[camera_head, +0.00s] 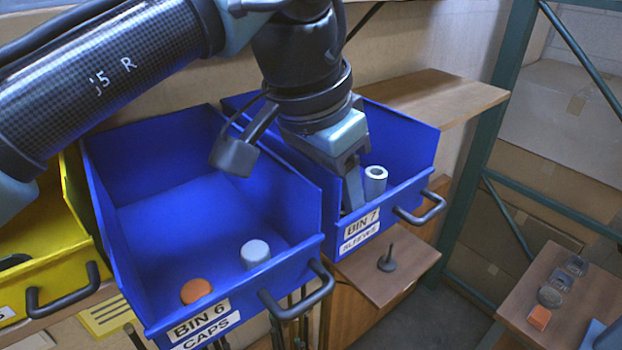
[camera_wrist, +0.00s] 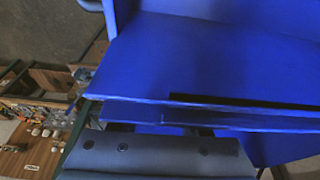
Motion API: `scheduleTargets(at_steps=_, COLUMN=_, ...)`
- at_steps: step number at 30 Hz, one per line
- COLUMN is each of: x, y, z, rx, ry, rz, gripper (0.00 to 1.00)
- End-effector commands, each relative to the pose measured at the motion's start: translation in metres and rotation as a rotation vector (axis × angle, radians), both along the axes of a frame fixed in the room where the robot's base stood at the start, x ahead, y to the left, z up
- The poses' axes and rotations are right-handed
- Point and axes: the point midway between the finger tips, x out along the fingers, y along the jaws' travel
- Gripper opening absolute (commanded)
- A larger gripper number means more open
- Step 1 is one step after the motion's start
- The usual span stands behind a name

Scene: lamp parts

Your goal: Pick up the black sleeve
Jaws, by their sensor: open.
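No black sleeve can be made out in either view. My gripper (camera_head: 352,190) points down into the blue bin 7 (camera_head: 408,190), near its front wall, and hides part of the inside. A pale grey hollow sleeve (camera_head: 375,182) stands upright in that bin, just right of my gripper. Nothing shows held in the open jaws. In the wrist view, blue bin walls (camera_wrist: 215,60) fill most of the picture above the grey gripper part (camera_wrist: 150,155); a thin dark strip there is too unclear to identify.
Blue bin 6 (camera_head: 205,235) stands left of bin 7, holding an orange cap (camera_head: 196,291) and a grey cap (camera_head: 255,253). A yellow bin (camera_head: 75,260) is farther left. A black peg-like part (camera_head: 387,260) stands on a wooden shelf (camera_head: 405,275). A green post (camera_head: 480,140) rises at the right.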

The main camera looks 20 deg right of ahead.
Motion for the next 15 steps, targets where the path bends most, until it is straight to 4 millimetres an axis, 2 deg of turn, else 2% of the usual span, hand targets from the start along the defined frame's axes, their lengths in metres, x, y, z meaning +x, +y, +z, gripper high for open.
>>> scheduleTargets(at_steps=5, x=0.0002, y=-0.0001, z=-0.0009, rx=0.000, ry=0.000, rz=0.000, gripper=0.45)
scheduleTargets(at_steps=8, x=0.0001, y=-0.0001, z=-0.0008, rx=0.000, ry=0.000, rz=0.000, gripper=0.31)
scheduleTargets(at_steps=13, x=0.0002, y=-0.0001, z=-0.0006, rx=0.000, ry=0.000, rz=0.000, gripper=0.00)
scheduleTargets(at_steps=15, x=0.0001, y=-0.0001, z=-0.0005, rx=0.000, ry=0.000, rz=0.000, gripper=0.00)
